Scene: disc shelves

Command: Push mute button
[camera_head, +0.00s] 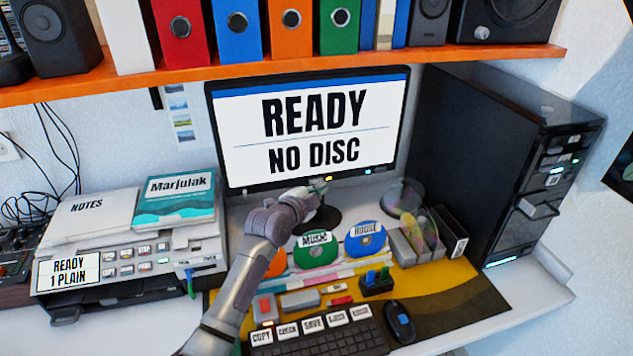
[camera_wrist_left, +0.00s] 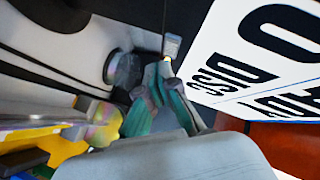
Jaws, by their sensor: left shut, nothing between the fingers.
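The monitor (camera_head: 310,175) stands at the back of the desk with "READY NO DISC" on its screen. A small yellow button (camera_head: 329,178) sits on its lower bezel; no mute label is readable. My left gripper (camera_head: 322,187) is shut and empty just below this button. In the left wrist view the closed teal fingertips (camera_wrist_left: 163,78) point at a small piece with a yellow mark and a pale top (camera_wrist_left: 171,47). They look very close to it; I cannot tell whether they touch. My right gripper is out of view.
An orange shelf (camera_head: 300,67) with binders hangs above the monitor. A black computer tower (camera_head: 480,160) stands at right. Discs and a disc rack (camera_head: 415,240) stand in front of the monitor. Labelled keys and a keyboard (camera_head: 325,335) lie at the front. A printer (camera_head: 130,275) is at left.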

